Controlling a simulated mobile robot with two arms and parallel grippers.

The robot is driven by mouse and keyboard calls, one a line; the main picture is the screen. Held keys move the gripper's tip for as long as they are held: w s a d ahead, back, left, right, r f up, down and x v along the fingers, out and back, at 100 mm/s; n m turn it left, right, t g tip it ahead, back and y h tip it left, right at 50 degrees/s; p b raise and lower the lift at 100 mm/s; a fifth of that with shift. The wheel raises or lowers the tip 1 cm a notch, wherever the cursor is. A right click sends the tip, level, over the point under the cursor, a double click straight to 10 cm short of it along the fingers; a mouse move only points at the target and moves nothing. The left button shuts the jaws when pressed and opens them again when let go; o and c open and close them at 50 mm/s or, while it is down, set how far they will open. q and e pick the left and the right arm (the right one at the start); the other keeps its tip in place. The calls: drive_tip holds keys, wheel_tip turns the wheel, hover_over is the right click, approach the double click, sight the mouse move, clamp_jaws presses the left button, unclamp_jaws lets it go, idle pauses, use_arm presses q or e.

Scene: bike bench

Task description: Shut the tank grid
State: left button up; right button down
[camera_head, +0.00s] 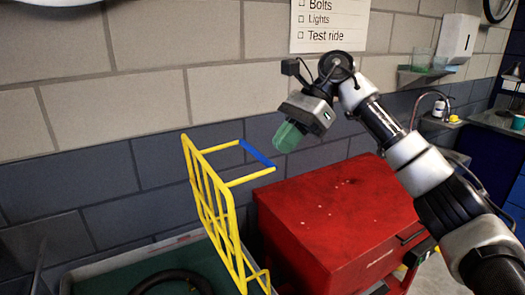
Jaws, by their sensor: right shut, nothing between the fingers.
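The tank grid (215,208) is a yellow barred frame that stands raised and nearly upright, with a blue grip (257,154) on its upper handle. Below it at the lower left is the tank (68,283), a grey-rimmed box with a dark green inside. My right gripper (287,137) has green fingers and is shut and empty. It hangs in the air above and to the right of the blue grip and appears apart from it. My left gripper is not in view.
A red tool chest (350,205) stands right of the grid, below my right arm. A dark ring (172,277) lies over the tank. A block wall (60,120) closes the back. A sink counter (495,122) is at the far right.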

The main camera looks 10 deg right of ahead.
sight(240, 182)
drive_tip(key=p+x, duration=0.1)
drive_tip(key=x, duration=0.2)
drive_tip(key=a+r+p+x, duration=0.1)
drive_tip(key=x, duration=0.2)
drive_tip(key=p+x, duration=0.1)
drive_tip(key=x, duration=0.3)
drive_tip(key=shift+s+a+r+p, duration=0.15)
drive_tip(key=shift+s+a+p, duration=0.1)
drive_tip(key=shift+p, duration=0.15)
drive_tip(key=shift+s+a, duration=0.15)
drive_tip(key=shift+a, duration=0.35)
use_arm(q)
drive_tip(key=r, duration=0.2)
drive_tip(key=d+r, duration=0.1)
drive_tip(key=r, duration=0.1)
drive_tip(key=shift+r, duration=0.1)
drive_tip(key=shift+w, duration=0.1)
